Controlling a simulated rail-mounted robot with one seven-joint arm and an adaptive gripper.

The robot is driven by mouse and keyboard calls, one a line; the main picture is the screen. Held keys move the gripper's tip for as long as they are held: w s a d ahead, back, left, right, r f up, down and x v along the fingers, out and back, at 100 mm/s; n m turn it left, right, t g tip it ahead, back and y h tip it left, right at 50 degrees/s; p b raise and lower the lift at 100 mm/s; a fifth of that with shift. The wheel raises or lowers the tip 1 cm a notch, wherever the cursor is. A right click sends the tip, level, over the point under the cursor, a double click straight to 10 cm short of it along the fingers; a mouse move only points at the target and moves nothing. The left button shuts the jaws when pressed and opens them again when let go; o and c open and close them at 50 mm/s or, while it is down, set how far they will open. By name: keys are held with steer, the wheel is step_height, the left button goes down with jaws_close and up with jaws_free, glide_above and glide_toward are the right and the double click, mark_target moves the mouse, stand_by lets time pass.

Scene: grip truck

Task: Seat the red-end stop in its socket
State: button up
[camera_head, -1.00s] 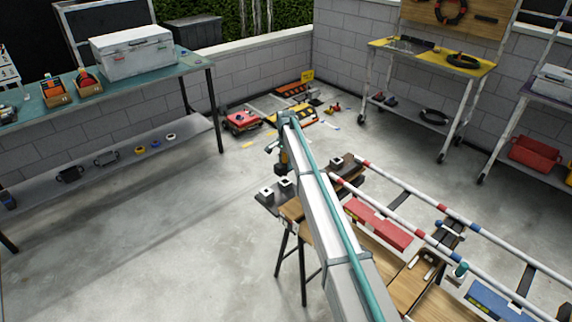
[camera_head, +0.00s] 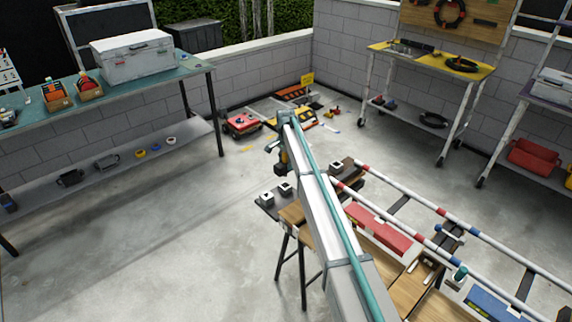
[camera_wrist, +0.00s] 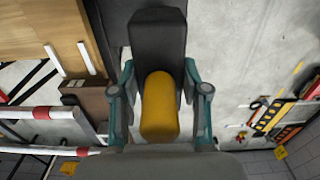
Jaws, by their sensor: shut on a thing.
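In the wrist view, my gripper (camera_wrist: 160,85) has its teal fingers closed around a stop with a yellow rounded body (camera_wrist: 160,108) and a dark block (camera_wrist: 158,40). In the head view, the held stop (camera_head: 283,161) hangs at the end of my arm, left of the rails' red-banded end. A dark crosspiece (camera_head: 266,210) lies below it, with white-topped blocks (camera_head: 267,199) on it. Another dark block (camera_head: 336,167) stands nearer the rails (camera_head: 400,195). I cannot tell which part is the socket. The held stop looks apart from the crosspiece. My arm hides part of the bench.
A red case (camera_head: 378,229) and a blue case (camera_head: 490,301) lie by the rails. A teal-topped bench (camera_head: 130,85) stands left and a yellow-topped cart (camera_head: 410,58) at the back right. Red and orange gear (camera_head: 242,123) lies on the floor behind. The left floor is clear.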

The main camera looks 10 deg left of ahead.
steer(key=shift+r+p, duration=1.1)
steer(key=shift+r, duration=2.1)
